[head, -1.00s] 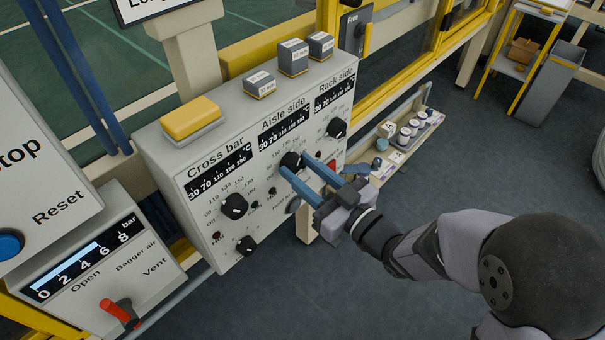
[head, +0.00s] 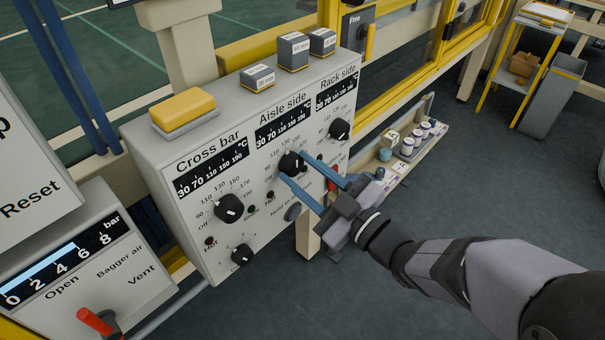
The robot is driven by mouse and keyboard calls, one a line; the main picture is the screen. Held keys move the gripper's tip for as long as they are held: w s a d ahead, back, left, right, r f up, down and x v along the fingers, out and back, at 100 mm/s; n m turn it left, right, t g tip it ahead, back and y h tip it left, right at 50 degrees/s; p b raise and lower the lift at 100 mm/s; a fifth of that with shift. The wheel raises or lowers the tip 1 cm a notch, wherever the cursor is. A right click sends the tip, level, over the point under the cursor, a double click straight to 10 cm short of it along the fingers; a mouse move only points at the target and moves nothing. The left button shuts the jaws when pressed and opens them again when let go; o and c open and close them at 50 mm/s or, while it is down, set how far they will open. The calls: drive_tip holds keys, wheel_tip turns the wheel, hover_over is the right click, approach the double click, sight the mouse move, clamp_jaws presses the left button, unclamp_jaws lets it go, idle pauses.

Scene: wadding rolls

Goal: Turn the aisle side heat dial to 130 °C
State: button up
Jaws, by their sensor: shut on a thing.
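The aisle side heat dial (head: 291,161) is a black knob with a white pointer mark, on the middle of the grey panel (head: 268,227) under the "Aisle side" display (head: 283,127). My gripper (head: 292,166) reaches it from the lower right. Its two blue fingers lie on either side of the knob and are shut on it. The fingers hide part of the scale around the dial, and the exact pointer reading is too small to tell.
The cross bar dial (head: 229,208) is to the left and the rack side dial (head: 339,129) to the right. A small lower knob (head: 241,254) sits below the cross bar dial. A yellow block (head: 183,108) and several grey blocks stand on the panel top. A shelf with small jars (head: 407,146) is right.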

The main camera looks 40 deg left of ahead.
drive_tip(key=o, duration=1)
drive_tip(key=shift+o, duration=0.2)
drive_tip(key=shift+d, duration=0.15)
drive_tip(key=d, duration=0.7)
drive_tip(key=shift+s+f, duration=0.2)
drive_tip(key=shift+s, duration=0.1)
